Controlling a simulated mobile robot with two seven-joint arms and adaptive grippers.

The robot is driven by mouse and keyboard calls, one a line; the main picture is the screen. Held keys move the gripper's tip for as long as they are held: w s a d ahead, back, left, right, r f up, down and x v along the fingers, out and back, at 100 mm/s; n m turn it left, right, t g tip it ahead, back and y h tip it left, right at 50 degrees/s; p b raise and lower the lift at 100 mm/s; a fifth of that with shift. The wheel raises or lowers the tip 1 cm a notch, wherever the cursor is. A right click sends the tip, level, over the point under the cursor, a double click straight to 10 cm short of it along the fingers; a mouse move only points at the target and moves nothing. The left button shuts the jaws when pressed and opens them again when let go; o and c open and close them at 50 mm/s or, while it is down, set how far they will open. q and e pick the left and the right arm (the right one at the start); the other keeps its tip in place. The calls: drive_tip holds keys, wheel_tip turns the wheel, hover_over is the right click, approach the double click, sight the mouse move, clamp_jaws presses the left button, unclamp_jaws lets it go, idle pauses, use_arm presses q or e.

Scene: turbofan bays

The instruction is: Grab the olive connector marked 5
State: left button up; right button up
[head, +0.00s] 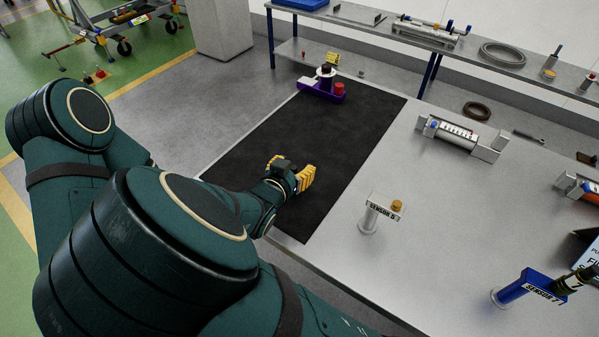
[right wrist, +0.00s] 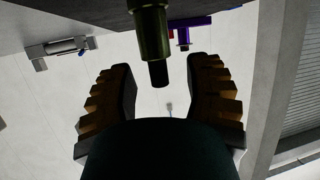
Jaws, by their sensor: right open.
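The olive connector (right wrist: 153,35) shows in the right wrist view, which is upside down. It stands upright on a dark surface, its black tip pointing away from that surface. No number is legible on it. My right gripper (right wrist: 160,72) is open, one ribbed yellow finger on each side of the connector's line; I see no contact. In the head view my right gripper (head: 293,172) is low over the black mat (head: 330,130). There the connector cannot be told apart clearly from the dark gripper parts. My left gripper is not in view.
A purple fixture (head: 322,90) stands at the mat's far end. The SENSOR 5 stand (head: 370,218) is right of my gripper. A grey cylindrical device (head: 455,134) lies farther back, and the blue SENSOR 7 stand (head: 520,287) is front right. The mat's middle is clear.

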drive_tip(key=shift+w, duration=0.1)
clamp_jaws()
drive_tip(key=shift+r, duration=0.1)
idle(0.4)
